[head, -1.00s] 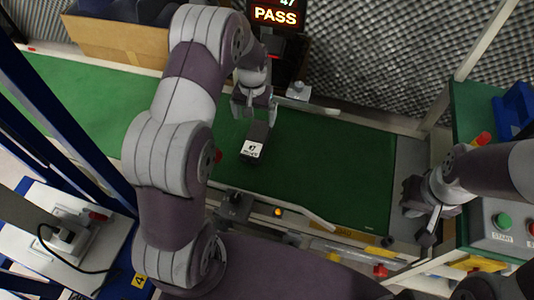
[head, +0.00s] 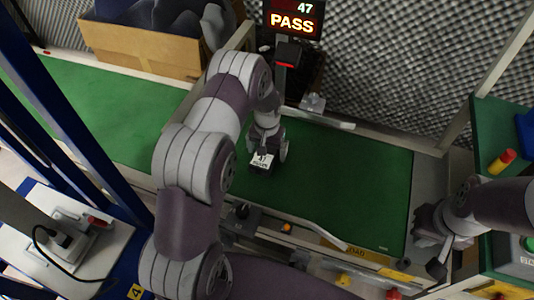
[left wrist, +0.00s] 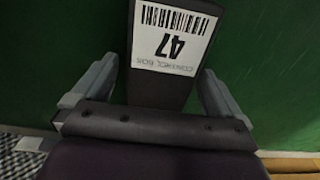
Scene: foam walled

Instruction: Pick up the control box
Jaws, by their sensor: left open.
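The control box (head: 262,163) is a dark box with a white label reading 47, lying on the green conveyor belt. In the left wrist view the control box (left wrist: 160,87) shows its barcode label between the fingers. My left gripper (head: 268,150) is open, with one finger on each side of the box; a green gap shows beside the fingers, and I cannot tell if they touch it. The left gripper's fingers (left wrist: 158,90) also show in the left wrist view. My right gripper (head: 432,240) is empty, its fingers apart, at the right end of the belt.
A display (head: 293,18) reading 47 PASS and a scanner stand behind the belt (head: 345,190). A cardboard box (head: 145,48) with dark foam is at the back left. Metal rails edge the belt. A red-yellow object (head: 502,161) lies on the green surface at right.

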